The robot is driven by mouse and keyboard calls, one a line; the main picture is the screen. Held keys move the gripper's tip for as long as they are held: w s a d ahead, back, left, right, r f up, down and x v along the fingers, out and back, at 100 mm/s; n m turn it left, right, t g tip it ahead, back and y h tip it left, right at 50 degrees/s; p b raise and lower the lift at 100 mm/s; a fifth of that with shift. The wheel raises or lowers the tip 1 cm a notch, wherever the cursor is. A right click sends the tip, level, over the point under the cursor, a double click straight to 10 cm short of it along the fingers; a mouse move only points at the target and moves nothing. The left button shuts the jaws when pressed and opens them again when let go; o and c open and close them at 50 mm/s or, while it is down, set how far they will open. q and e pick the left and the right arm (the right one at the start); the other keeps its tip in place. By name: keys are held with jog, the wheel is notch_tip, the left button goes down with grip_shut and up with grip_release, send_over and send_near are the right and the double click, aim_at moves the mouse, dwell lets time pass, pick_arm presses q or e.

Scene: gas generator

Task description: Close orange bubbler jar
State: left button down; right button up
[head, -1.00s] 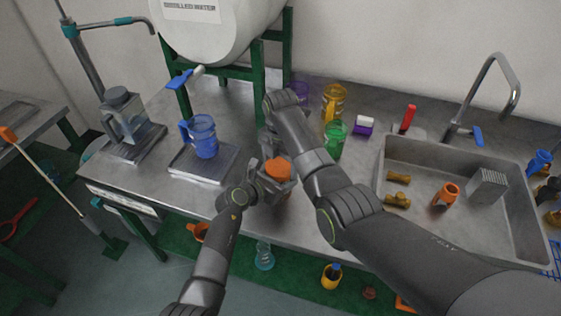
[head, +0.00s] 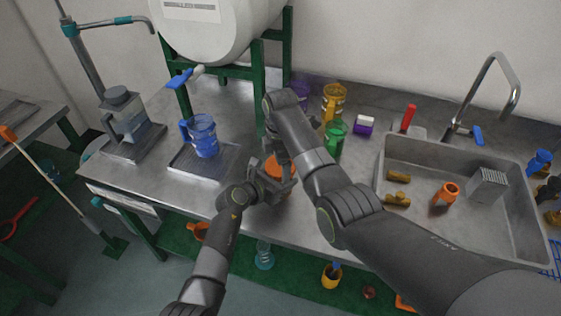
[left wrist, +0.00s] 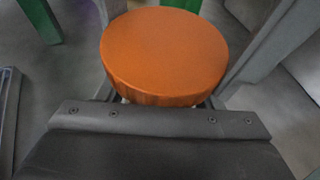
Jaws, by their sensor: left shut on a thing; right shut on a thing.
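The orange lid (head: 277,164) of the bubbler jar shows between my two grippers near the bench's front edge. In the left wrist view, the round orange lid (left wrist: 165,52) fills the middle, with its top facing the camera. The jar body is mostly hidden below the lid and behind my left gripper. My left gripper (head: 272,184) comes from the front left and is shut on the jar, below the lid. My right gripper (head: 278,157) reaches down from above and is shut at the lid; its fingertips are partly hidden. Whether the lid is fully seated cannot be told.
A blue jug (head: 203,136) stands on a metal tray to the left. Green (head: 335,134) and yellow (head: 334,100) vessels stand behind my right arm. The sink (head: 425,215) is to the right. The bench's front edge is close to my left gripper.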

jog(key=o, duration=1.1)
jog(key=shift+r, duration=2.25)
jog(key=shift+c, duration=0.5)
jog(key=shift+r+n, duration=0.65)
jog(key=shift+n, duration=0.45)
notch_tip(320, 180, up, 2)
jog(key=n, duration=0.4)
jog(key=shift+r, duration=0.1)
